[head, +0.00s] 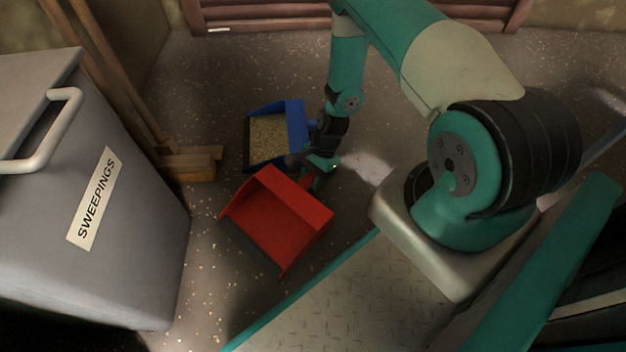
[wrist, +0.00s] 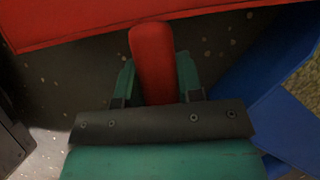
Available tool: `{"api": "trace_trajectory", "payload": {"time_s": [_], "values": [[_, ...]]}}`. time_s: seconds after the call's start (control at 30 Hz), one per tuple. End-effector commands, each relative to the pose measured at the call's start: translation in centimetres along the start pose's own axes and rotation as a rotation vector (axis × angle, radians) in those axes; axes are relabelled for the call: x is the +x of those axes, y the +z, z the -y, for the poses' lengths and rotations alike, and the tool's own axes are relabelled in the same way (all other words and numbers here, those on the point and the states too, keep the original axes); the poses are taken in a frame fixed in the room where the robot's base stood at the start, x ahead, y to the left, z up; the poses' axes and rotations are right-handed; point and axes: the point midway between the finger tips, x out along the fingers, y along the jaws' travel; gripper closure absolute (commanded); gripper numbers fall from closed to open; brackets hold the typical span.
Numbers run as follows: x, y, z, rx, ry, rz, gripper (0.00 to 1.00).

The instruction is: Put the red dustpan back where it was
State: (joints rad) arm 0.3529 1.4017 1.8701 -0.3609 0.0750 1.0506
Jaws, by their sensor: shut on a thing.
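The red dustpan (head: 277,222) is at the centre of the head view, its open pan facing toward the camera and empty. My gripper (head: 314,172) is at the dustpan's handle, on the far side of the pan. In the wrist view my gripper (wrist: 157,84) is shut on the red handle (wrist: 153,55), with a green finger on each side. The red pan (wrist: 75,20) spans the top of the wrist view. I cannot tell whether the dustpan touches the floor.
A blue dustpan (head: 297,122) holding grainy sweepings (head: 269,138) lies right behind the red one. A grey bin (head: 130,235) labelled SWEEPINGS stands at left. A broom (head: 188,163) leans beside it. Speckled floor (head: 215,265) is free between the bin and my base.

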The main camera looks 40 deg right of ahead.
Motion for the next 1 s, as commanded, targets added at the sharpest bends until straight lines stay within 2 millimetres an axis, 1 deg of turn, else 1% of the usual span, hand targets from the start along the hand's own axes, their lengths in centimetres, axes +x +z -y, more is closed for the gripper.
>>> {"api": "trace_trajectory", "payload": {"time_s": [0.23,0.27,0.3,0.33,0.37,0.67,0.77,0.87,1.0], "values": [[0.0,0.0,0.0,0.0,-0.001,-0.001,0.99],[0.0,-0.1,0.0,0.0,-0.001,-0.002,0.62],[0.0,0.0,0.0,0.0,-0.001,-0.002,0.52],[0.0,0.0,0.0,0.0,-0.001,-0.002,0.46],[0.0,0.0,0.0,0.0,-0.001,-0.002,0.41],[-0.3,0.1,0.0,0.0,-0.001,-0.002,0.41],[-1.5,0.2,0.1,0.001,-0.002,-0.003,0.41],[-3.5,0.3,0.1,0.001,-0.003,-0.003,0.41],[-6.8,0.3,0.1,0.001,-0.004,-0.003,0.41]]}}
